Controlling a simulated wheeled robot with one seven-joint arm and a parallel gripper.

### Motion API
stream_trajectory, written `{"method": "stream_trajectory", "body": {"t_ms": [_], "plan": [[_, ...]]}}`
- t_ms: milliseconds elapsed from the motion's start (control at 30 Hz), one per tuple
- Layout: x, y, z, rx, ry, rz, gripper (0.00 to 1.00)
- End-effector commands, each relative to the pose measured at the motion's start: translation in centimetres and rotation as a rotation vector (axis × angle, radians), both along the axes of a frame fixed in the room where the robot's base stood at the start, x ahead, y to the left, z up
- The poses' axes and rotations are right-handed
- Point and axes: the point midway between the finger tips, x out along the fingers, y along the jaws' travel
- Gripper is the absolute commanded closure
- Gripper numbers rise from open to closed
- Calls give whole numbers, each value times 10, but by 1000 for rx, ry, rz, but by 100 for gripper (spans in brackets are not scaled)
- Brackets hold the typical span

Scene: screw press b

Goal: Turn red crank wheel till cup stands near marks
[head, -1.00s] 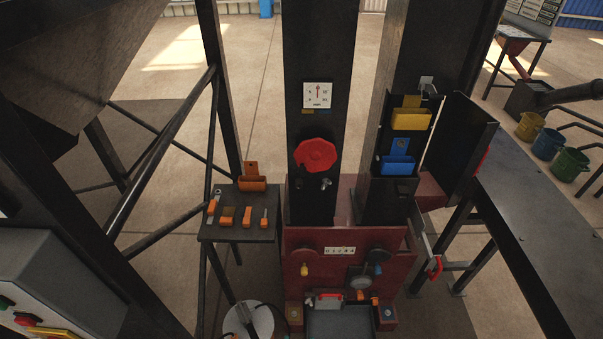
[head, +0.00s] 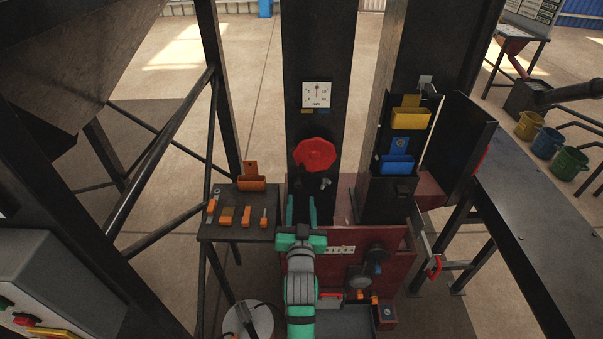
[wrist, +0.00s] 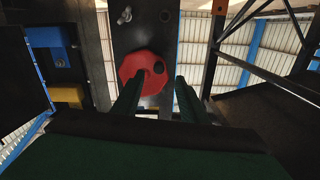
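The red crank wheel (head: 315,154) is mounted on the front of the dark middle column. It also shows in the wrist view (wrist: 136,66), partly behind one finger. My gripper (head: 301,206) is below the wheel, its two green fingers spread apart and pointing up toward it. Nothing is between the fingers (wrist: 157,84); I cannot tell whether one touches the wheel. A yellow cup (head: 410,120) and a blue cup (head: 397,166) sit one above the other on the right column. Which cup the wheel moves, and its marks, I cannot make out.
A dial gauge (head: 317,95) is above the wheel, and a wing knob (head: 325,183) sits just below it. A small tool shelf (head: 240,231) stands to the left. The red press base (head: 395,238) is below, and a dark bench (head: 540,235) is at right.

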Motion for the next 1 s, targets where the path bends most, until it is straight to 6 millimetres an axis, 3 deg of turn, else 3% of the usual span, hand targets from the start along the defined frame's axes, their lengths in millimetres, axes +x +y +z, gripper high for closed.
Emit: {"method": "stream_trajectory", "body": {"t_ms": [200,367,800,1000], "plan": [[20,-2,16,-2,-8,-1,61],[36,-2,17,-2,-8,0,61],[107,-1,16,-2,-7,0,61],[122,-1,16,-2,-8,0,61]]}}
